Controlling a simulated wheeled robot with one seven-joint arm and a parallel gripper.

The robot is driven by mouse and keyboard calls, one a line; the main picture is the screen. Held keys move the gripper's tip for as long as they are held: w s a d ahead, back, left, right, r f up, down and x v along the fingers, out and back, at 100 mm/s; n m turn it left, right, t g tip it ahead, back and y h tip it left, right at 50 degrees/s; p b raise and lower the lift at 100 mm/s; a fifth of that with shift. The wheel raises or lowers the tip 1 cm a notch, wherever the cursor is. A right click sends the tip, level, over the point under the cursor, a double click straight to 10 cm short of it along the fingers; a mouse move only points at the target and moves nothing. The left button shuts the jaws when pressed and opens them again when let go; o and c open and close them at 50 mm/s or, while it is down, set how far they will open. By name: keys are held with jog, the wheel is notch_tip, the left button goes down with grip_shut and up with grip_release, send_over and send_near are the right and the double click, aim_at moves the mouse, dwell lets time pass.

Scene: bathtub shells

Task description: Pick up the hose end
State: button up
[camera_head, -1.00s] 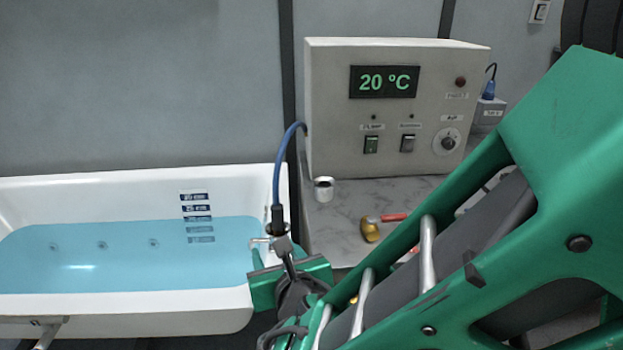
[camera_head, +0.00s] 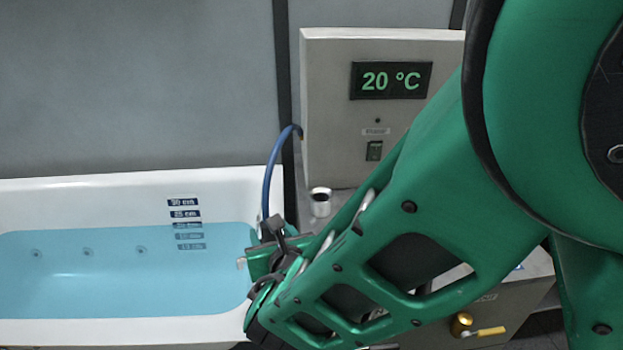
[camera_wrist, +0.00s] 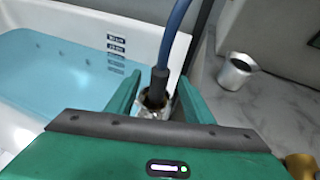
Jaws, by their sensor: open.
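The blue hose (camera_head: 267,192) arches from the control box down to the tub's right rim. In the wrist view the hose end (camera_wrist: 159,84) has a dark sleeve above a metal fitting (camera_wrist: 153,108). My gripper (camera_wrist: 158,100) is open, with one green finger on each side of the hose end. I cannot tell whether either finger touches it. In the head view my gripper (camera_head: 265,262) is at the tub's right end, and its body and arm hide most of the hose end.
The white bathtub (camera_head: 95,190) holds blue water on the left. A grey control box (camera_head: 330,100) reading 20 °C stands behind my arm. A metal cup (camera_head: 320,200) is on the counter (camera_wrist: 265,105), right of the hose. A yellow-handled valve (camera_head: 478,330) shows at lower right.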

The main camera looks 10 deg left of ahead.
aim_at(267, 236)
jog(key=shift+x, duration=2.55)
grip_shut()
